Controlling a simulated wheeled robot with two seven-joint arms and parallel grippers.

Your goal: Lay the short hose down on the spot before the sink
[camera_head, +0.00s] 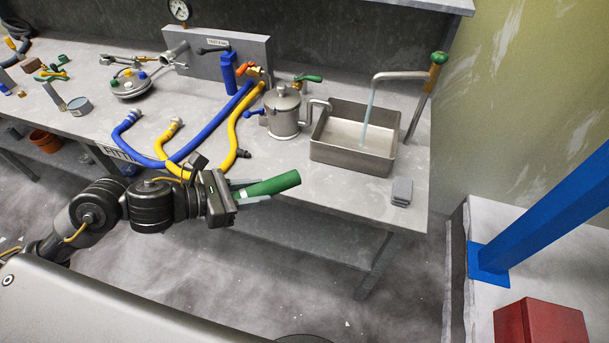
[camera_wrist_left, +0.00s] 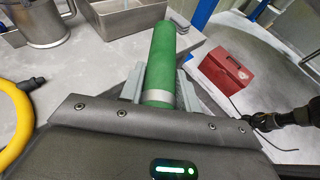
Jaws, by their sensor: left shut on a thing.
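The short green hose (camera_head: 272,185) is held in my left gripper (camera_head: 238,190), its far end pointing right, in front of the bench edge. In the left wrist view the hose (camera_wrist_left: 161,60) sticks out from between the fingers (camera_wrist_left: 160,88), with a pale band near the jaws. The steel sink (camera_head: 348,164) stands at the right of the bench, with water running into it from a spout. The bare bench top before the sink (camera_head: 330,182) is clear, with no mark that I can make out. A dark arm part, likely my right, shows at the right edge of the left wrist view; its jaws are unclear.
A small grey stack (camera_head: 402,191) lies at the bench's front right corner. A steel pot (camera_head: 284,118) stands left of the sink. Blue (camera_head: 205,135) and yellow (camera_head: 235,132) hoses curve over the bench toward its front edge. A red box (camera_head: 540,325) is at lower right.

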